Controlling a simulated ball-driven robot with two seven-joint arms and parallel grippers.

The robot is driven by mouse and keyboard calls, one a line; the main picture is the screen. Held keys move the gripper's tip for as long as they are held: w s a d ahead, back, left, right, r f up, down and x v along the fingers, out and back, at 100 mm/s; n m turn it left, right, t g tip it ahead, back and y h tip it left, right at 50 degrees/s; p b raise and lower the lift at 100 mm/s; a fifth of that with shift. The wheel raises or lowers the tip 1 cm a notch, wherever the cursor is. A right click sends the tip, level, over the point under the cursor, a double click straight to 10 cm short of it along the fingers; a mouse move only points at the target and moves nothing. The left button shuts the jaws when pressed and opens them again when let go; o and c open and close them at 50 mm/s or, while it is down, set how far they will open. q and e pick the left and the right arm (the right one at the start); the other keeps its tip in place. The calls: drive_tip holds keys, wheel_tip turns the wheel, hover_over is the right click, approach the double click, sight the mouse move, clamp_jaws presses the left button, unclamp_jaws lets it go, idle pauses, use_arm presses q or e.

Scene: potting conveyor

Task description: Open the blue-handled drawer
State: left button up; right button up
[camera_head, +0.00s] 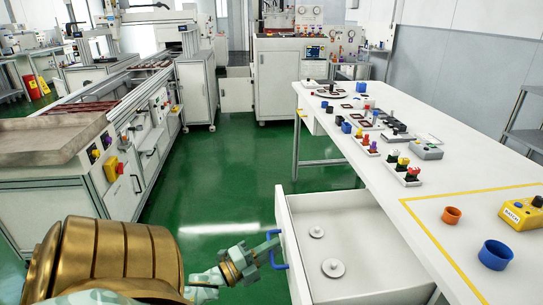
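The blue-handled drawer (365,232) is white and stands pulled out from under the white table, its inside showing. Two small round grey discs (333,268) lie on its floor. Its blue handle (279,266) is on the front panel, at the drawer's left side in the picture. My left gripper (267,247) reaches in from the lower left, and its fingers are closed around the middle of the handle, hiding that part. My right gripper is not in view.
The white table (455,170) holds an orange ring (451,215), a blue ring (495,254), a yellow button box (522,214) and several small parts. A conveyor bench (60,140) stands at the left. Green floor (235,165) lies clear between them.

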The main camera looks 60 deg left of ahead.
use_arm(q)
drive_tip(key=s+f+p, duration=0.1)
drive_tip(key=s+f, duration=0.1)
drive_tip(key=s, duration=1.4)
drive_tip(key=shift+f, duration=0.35)
